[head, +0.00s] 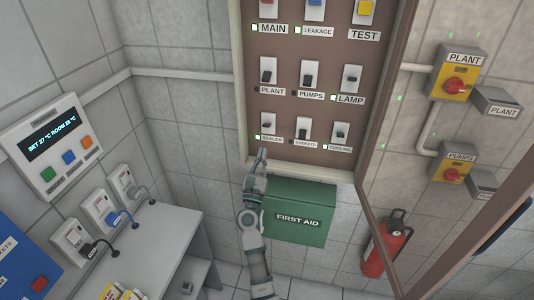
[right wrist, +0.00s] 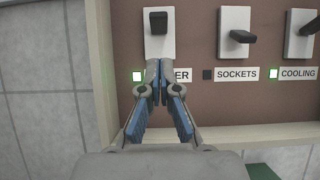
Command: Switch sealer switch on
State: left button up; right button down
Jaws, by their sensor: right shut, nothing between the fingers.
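The sealer switch (head: 267,122) is a white plate with a dark lever, in the bottom left of the switch panel. In the right wrist view the sealer switch (right wrist: 158,35) has its lever near the top of the plate, and the green lamp (right wrist: 137,76) beside its label is lit. My right gripper (head: 262,155) is shut and empty, just below this switch. In the right wrist view my right gripper (right wrist: 160,70) covers part of the sealer label, with its tips below the lever. Contact with the plate cannot be told. My left gripper is out of view.
The sockets switch (right wrist: 237,32) is close on the right with a dark lamp; the cooling switch (right wrist: 299,35) has a lit one. The cabinet's side wall (right wrist: 98,60) is close on the left. A green first aid box (head: 298,212) hangs below the open cabinet.

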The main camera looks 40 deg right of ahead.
jog(key=s+a+r, duration=0.2)
jog(key=s+a, duration=0.3)
jog(key=a, duration=0.1)
jog(key=shift+a+r, duration=0.15)
jog(key=shift+a, duration=0.1)
